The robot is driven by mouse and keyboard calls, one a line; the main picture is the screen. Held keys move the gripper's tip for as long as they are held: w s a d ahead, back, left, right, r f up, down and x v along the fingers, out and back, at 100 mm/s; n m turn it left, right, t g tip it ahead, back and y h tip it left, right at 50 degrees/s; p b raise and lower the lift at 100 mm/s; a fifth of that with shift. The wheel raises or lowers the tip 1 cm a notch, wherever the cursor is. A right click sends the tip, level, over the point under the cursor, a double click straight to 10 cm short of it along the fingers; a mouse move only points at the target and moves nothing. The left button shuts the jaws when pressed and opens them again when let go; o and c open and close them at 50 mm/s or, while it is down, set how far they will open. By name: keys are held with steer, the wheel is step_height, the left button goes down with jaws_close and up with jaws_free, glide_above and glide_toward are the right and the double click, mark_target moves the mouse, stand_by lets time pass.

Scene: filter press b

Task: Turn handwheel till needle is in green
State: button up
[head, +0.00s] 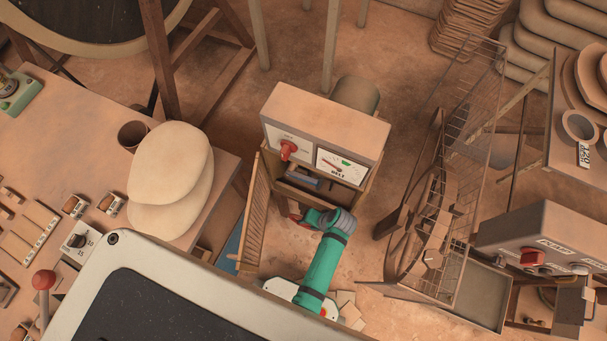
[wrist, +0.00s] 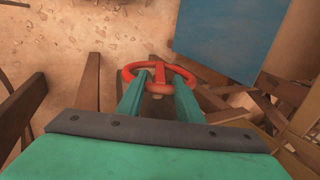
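The red handwheel (wrist: 187,69) shows in the wrist view, with a red spoke across its middle. My gripper (wrist: 161,80) has its two green fingers apart, at the near side of the wheel, with the spoke showing between their tips. I cannot tell whether the fingertips touch the wheel. In the head view my arm reaches to the low front of the machine (head: 325,115), and my gripper mostly hides the wheel there. The white gauge (head: 341,166) on the machine's front has a small green zone; its red needle appears to lie left of the green.
A red knob (head: 288,150) sits left of the gauge. An open slatted door (head: 256,213) stands left of my arm. A wire rack (head: 466,120) stands on the right. A table (head: 75,120) holds round pale slabs at the left. A blue panel (wrist: 225,35) shows beyond the wheel.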

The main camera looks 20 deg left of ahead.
steer(key=x, duration=0.6)
steer(key=shift+w, duration=0.15)
steer(key=shift+a+f, duration=0.1)
steer(key=shift+f, duration=0.1)
steer(key=shift+s+a, duration=0.1)
steer(key=shift+s, duration=0.1)
steer(key=shift+c, duration=1.3)
jaws_close()
